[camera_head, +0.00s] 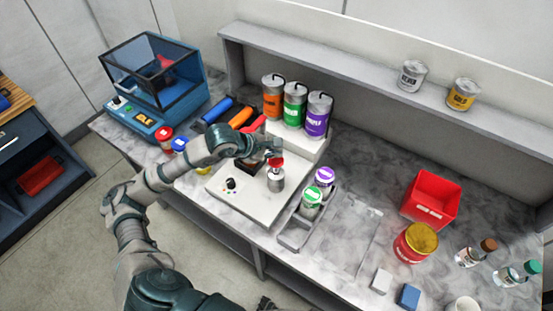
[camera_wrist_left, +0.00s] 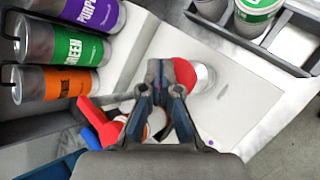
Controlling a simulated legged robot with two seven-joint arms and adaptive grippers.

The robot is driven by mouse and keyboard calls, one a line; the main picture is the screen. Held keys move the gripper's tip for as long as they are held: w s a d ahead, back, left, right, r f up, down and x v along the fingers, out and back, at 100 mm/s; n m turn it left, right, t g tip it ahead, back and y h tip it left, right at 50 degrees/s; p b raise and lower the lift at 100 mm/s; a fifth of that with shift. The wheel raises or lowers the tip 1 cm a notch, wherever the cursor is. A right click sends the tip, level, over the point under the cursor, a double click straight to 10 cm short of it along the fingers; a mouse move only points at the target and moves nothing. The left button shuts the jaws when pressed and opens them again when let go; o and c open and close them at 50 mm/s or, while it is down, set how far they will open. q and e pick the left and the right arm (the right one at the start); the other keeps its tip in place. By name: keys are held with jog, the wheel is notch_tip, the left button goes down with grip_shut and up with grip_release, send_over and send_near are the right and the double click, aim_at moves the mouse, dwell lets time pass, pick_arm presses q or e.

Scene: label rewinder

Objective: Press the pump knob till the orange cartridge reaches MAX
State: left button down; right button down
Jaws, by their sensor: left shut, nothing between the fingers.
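The red pump knob (camera_head: 276,162) sits on top of a silver cylinder (camera_head: 276,181) on the white pump unit (camera_head: 262,208). My left gripper (camera_head: 272,149) is shut and empty, close to the knob. In the left wrist view its fingertips (camera_wrist_left: 160,68) overlap the knob's edge (camera_wrist_left: 187,76); I cannot tell whether they touch it. A can with an orange label (camera_head: 272,100) stands on the white stand. In the left wrist view a white and orange round thing (camera_wrist_left: 157,122) shows partly behind my fingers; I cannot read any MAX mark.
Green (camera_head: 294,105) and purple (camera_head: 318,116) cans stand beside the orange-labelled one. A grey holder (camera_head: 293,236) carries small green-topped (camera_head: 311,198) and purple-topped (camera_head: 325,176) cartridges. A red bin (camera_head: 431,197) stands at the right. A blue machine (camera_head: 155,85) stands at the left.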

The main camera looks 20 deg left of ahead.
aim_at(274, 160)
pick_arm(q)
jog(key=shift+a, duration=0.15)
dwell(0.6)
jog(key=shift+f, duration=0.15)
jog(key=shift+f+b, duration=0.3)
jog(key=shift+b, duration=0.3)
jog(key=shift+r, duration=0.1)
jog(key=shift+s+f+b, duration=0.1)
jog(key=shift+f+b, duration=1.55)
jog(key=shift+b, duration=0.05)
dwell(1.1)
jog(key=shift+r, duration=0.1)
jog(key=shift+r+p, duration=1.1)
jog(key=shift+r, duration=0.85)
